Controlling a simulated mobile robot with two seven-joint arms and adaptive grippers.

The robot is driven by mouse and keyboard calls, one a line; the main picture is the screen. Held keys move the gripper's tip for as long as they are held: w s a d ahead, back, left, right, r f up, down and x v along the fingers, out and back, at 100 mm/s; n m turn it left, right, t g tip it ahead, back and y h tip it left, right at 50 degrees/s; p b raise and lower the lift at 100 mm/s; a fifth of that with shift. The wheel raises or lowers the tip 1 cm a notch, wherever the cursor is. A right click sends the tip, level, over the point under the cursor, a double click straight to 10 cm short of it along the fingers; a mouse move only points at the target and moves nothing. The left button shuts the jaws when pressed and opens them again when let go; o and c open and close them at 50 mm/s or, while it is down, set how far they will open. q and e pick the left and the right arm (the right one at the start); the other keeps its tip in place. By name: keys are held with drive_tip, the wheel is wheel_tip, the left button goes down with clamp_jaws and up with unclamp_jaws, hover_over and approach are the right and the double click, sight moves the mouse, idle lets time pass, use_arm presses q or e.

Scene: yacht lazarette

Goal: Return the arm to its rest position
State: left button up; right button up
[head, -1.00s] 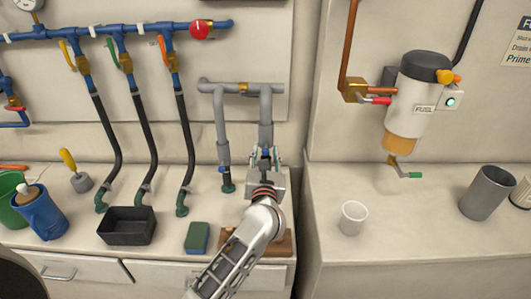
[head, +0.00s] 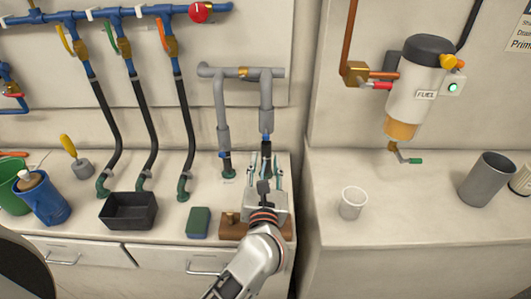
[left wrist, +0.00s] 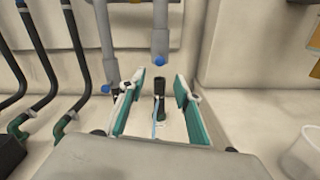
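My left gripper (head: 265,172) is over the right end of the left counter, in front of the grey pipes. In the left wrist view its two teal-lined fingers (left wrist: 158,105) stand wide apart. A short upright black hose piece (left wrist: 158,88) shows between them, farther off, with clear gaps on both sides. It stands below the right-hand grey pipe (head: 266,100), which has a blue fitting at its lower end. Whether hose and pipe are joined is hard to tell. My left arm (head: 250,265) reaches in from the bottom of the head view. My right gripper is not in view.
A brown wooden block (head: 234,229) lies partly under my wrist, beside a green sponge (head: 199,222). A black tray (head: 128,211) and black hoses stand to the left. A white cup (head: 353,203) and grey cup (head: 487,180) stand on the right counter, below the fuel filter (head: 418,90).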

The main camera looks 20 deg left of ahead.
use_arm(q)
drive_tip(key=shift+s+d, duration=0.1)
drive_tip(key=shift+s, duration=0.35)
